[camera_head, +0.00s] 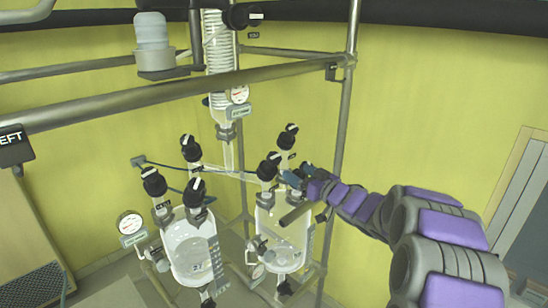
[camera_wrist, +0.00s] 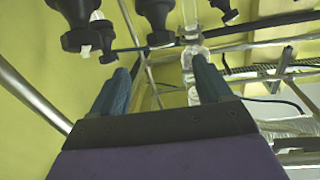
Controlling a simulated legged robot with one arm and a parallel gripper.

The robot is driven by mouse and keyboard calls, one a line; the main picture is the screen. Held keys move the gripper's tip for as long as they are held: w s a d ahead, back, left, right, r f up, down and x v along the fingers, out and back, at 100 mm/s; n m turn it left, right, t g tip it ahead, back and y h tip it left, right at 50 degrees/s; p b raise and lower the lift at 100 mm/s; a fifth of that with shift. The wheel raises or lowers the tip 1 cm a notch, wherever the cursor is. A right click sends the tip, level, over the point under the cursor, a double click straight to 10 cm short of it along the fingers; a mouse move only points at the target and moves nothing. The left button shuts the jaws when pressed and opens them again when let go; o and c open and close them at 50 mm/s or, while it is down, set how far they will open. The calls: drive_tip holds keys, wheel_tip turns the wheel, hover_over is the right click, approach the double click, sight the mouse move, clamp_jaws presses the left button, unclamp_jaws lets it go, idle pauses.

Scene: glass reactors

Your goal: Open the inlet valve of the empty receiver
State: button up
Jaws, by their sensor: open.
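Two glass receivers hang in the metal frame in the head view: a left receiver (camera_head: 190,248) and a right receiver (camera_head: 285,240). I cannot tell for sure which is empty. Black valve knobs stand on top of the left one, including a front knob (camera_head: 195,190) and a left knob (camera_head: 153,182). The right one has a rear knob (camera_head: 288,136) and a front knob (camera_head: 268,168). My gripper (camera_head: 291,179) is close beside the right receiver's front knob. In the wrist view my gripper (camera_wrist: 161,84) is open with nothing between its blue fingers; black knobs (camera_wrist: 155,18) show just beyond and above them.
A horizontal metal bar (camera_head: 180,90) crosses in front, and an upright pole (camera_head: 340,130) stands behind my arm. A coiled glass condenser (camera_head: 219,50) hangs above. A pressure gauge (camera_head: 130,223) is beside the left receiver. Thin tubing (camera_head: 225,172) runs between the valve tops.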

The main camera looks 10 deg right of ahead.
sight(281, 159)
drive_tip(key=p+x, duration=0.1)
drive_tip(key=x, duration=1.2)
drive_tip(key=shift+a, duration=0.15)
drive_tip(key=c, duration=1)
drive_tip(key=shift+o, duration=0.2)
drive_tip(key=shift+r+n+y+p, duration=0.1)
drive_tip(key=shift+n+y+p, duration=0.2)
drive_tip(key=shift+p, duration=0.6)
drive_tip(key=n+y+p, duration=0.1)
drive_tip(key=p, duration=0.1)
drive_tip(key=shift+r+g+p, duration=0.2)
drive_tip(key=shift+g+p, duration=0.1)
drive_tip(key=shift+g, duration=0.1)
drive_tip(key=n+g+y+p, duration=0.2)
drive_tip(key=n+p, duration=0.1)
drive_tip(key=p, duration=0.2)
drive_tip(key=shift+y, duration=0.3)
drive_tip(key=shift+f+n+g+y+p, duration=0.25)
drive_tip(key=shift+n+g+y+p, duration=0.45)
drive_tip(key=shift+n+g+p, duration=0.6)
drive_tip(key=shift+n+g+y, duration=0.4)
drive_tip(key=shift+n, duration=0.5)
